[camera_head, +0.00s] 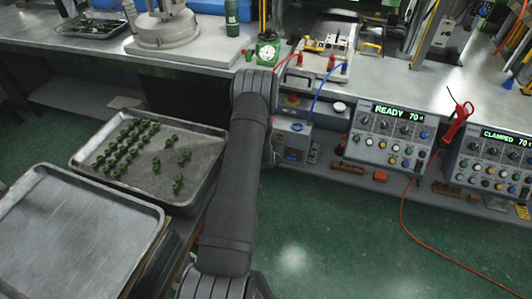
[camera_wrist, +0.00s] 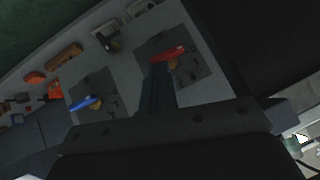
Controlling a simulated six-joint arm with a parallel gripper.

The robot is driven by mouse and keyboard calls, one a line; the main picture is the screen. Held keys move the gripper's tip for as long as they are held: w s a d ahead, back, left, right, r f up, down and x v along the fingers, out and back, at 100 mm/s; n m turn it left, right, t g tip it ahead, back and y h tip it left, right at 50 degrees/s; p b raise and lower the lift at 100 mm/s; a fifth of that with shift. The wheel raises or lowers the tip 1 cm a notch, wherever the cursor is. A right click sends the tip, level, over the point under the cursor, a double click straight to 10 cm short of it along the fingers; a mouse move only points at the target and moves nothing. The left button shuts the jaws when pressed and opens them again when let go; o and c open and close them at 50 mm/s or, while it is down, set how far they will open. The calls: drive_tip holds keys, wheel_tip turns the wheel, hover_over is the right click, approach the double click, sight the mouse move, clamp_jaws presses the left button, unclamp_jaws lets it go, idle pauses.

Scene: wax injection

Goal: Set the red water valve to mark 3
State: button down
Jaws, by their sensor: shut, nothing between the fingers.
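In the wrist view the red water valve (camera_wrist: 168,54) has a red lever handle on a dark square plate with small marks. The marks are too small and dark to read. The lever lies slanted, its right end higher. My gripper (camera_wrist: 159,66) is shut and empty, its fingertips right at the lever's left part; I cannot tell whether they touch it. A blue valve (camera_wrist: 85,102) sits on a second dark plate to the left. In the head view my arm hides the gripper and the red valve.
In the wrist view an orange-brown block (camera_wrist: 65,56) and a metal fitting (camera_wrist: 107,37) lie beyond the plates. In the head view a control box reading READY (camera_head: 390,138) stands right of my arm, and a tray of green parts (camera_head: 200,140) lies left.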

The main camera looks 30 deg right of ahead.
drive_tip(key=shift+s+d+f+m+t+y, duration=0.15)
drive_tip(key=shift+m+t+y, duration=0.25)
drive_tip(key=shift+t, duration=0.1)
drive_tip(key=shift+s+d+f+m+t+y, duration=0.15)
drive_tip(key=shift+m+t+y, duration=0.15)
drive_tip(key=shift+t+y, duration=0.15)
idle(0.9)
drive_tip(key=shift+s+d+f+m+t+y, duration=0.1)
drive_tip(key=shift+f+m+t+y, duration=0.15)
drive_tip(key=shift+t, duration=0.25)
drive_tip(key=shift+s+d+f+m+t+y, duration=0.1)
drive_tip(key=shift+m+t+y, duration=0.1)
drive_tip(key=shift+m+t, duration=0.2)
idle(0.5)
drive_tip(key=shift+f+m+t+y, duration=0.6)
drive_tip(key=shift+m+t, duration=0.25)
drive_tip(key=shift+t, duration=0.4)
drive_tip(key=shift+f+m+t+y, duration=0.3)
drive_tip(key=shift+f+m+t, duration=0.1)
drive_tip(key=shift+m+t, duration=0.45)
idle(0.6)
drive_tip(key=shift+f, duration=0.2)
idle(0.8)
drive_tip(key=shift+s+d, duration=0.15)
idle(0.9)
